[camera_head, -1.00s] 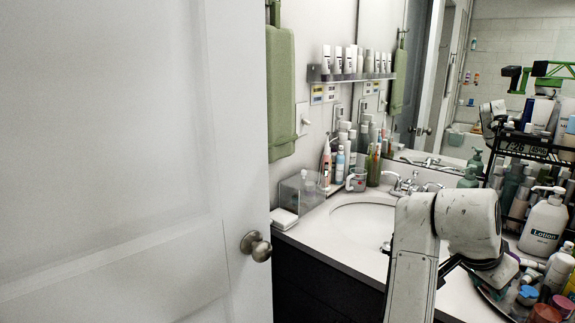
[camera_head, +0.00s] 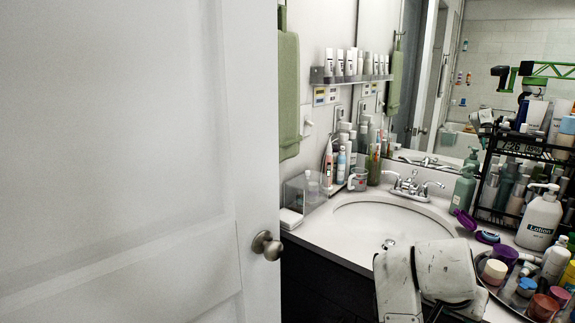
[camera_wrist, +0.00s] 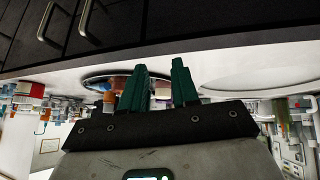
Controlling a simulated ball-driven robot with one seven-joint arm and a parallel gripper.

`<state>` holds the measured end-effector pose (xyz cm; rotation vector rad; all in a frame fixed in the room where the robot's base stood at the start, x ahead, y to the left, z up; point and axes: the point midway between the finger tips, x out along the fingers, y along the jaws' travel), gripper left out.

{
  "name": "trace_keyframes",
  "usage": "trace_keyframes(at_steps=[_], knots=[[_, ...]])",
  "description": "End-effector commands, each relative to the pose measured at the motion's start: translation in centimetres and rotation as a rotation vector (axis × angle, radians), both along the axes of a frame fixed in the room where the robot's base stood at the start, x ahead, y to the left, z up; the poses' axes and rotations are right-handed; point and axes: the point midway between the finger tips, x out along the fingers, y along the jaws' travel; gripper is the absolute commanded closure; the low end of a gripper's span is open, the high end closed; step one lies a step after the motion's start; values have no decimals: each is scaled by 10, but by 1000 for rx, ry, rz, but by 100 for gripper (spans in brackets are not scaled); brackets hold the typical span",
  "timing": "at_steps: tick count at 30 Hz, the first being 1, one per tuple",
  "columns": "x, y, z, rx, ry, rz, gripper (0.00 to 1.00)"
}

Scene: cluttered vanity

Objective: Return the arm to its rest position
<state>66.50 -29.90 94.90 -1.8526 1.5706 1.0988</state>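My white, scuffed arm (camera_head: 425,272) shows at the bottom of the head view, bent in front of the vanity at the sink's near side. My gripper (camera_wrist: 160,68) shows in the wrist view, with two dark green fingers set apart and nothing clearly held between them. The fingers point toward the counter and the dark cabinet front (camera_wrist: 150,22). The gripper is out of sight in the head view, apart from what the arm may hide.
A white door (camera_head: 120,160) with a round knob (camera_head: 266,246) fills the left. The sink (camera_head: 385,222) is empty. At right stand a lotion bottle (camera_head: 540,222), a crowded black rack (camera_head: 520,148) and a round tray (camera_head: 487,272) of jars, close to my arm.

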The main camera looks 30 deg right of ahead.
Motion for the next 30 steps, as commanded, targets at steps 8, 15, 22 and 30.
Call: trace_keyframes(at_steps=[8, 15, 22, 30], knots=[[-16, 52, -75, 70, 165, 423, 70], [-61, 128, -148, 224, 294, 848, 70], [-115, 197, -188, 390, 345, 1140, 70], [-135, 221, -198, 450, 349, 1230, 70]])
